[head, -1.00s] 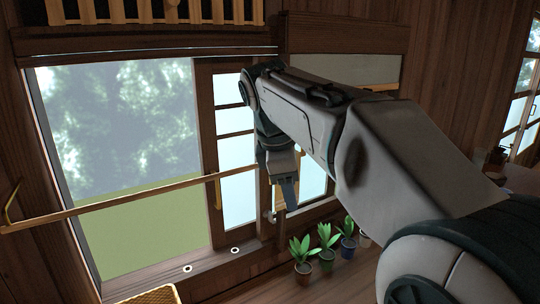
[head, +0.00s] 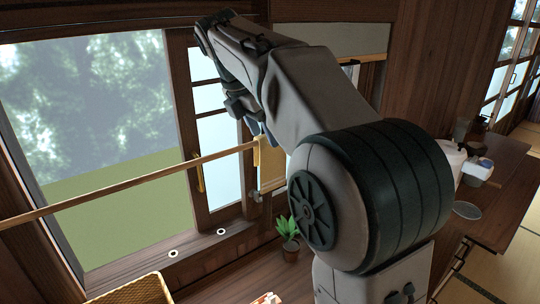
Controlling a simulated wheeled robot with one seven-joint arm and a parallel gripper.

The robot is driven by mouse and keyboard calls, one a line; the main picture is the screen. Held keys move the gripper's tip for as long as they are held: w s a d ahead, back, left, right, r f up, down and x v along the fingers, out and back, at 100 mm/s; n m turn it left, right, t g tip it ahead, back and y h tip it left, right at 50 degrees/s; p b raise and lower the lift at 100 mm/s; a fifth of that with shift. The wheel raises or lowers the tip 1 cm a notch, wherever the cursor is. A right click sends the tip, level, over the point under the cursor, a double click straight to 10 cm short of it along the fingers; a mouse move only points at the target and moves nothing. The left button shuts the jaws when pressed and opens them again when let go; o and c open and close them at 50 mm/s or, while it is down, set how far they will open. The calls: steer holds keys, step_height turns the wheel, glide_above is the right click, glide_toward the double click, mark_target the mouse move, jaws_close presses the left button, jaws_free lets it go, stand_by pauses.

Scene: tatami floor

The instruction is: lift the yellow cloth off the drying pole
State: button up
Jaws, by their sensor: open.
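The yellow cloth (head: 271,168) hangs at the right end of the wooden drying pole (head: 130,182), in front of the window frame. Its upper part is partly hidden behind my gripper and arm. My gripper (head: 262,134) points down just above the cloth's top edge, with its bluish fingers showing small below my wrist. It is open, and no cloth is seen held in it. I cannot tell whether the fingers touch the cloth or the pole.
A large window (head: 95,130) lies behind the pole. A wicker basket (head: 135,289) stands at the lower left. A potted plant (head: 288,235) stands below the cloth, beside my arm. A wooden counter (head: 500,205) with dishes is at the right.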

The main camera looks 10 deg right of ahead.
mark_target(270, 161)
steer(key=x, duration=0.6)
steer(key=shift+w, duration=0.35)
steer(key=shift+d, duration=0.1)
steer(key=c, duration=1)
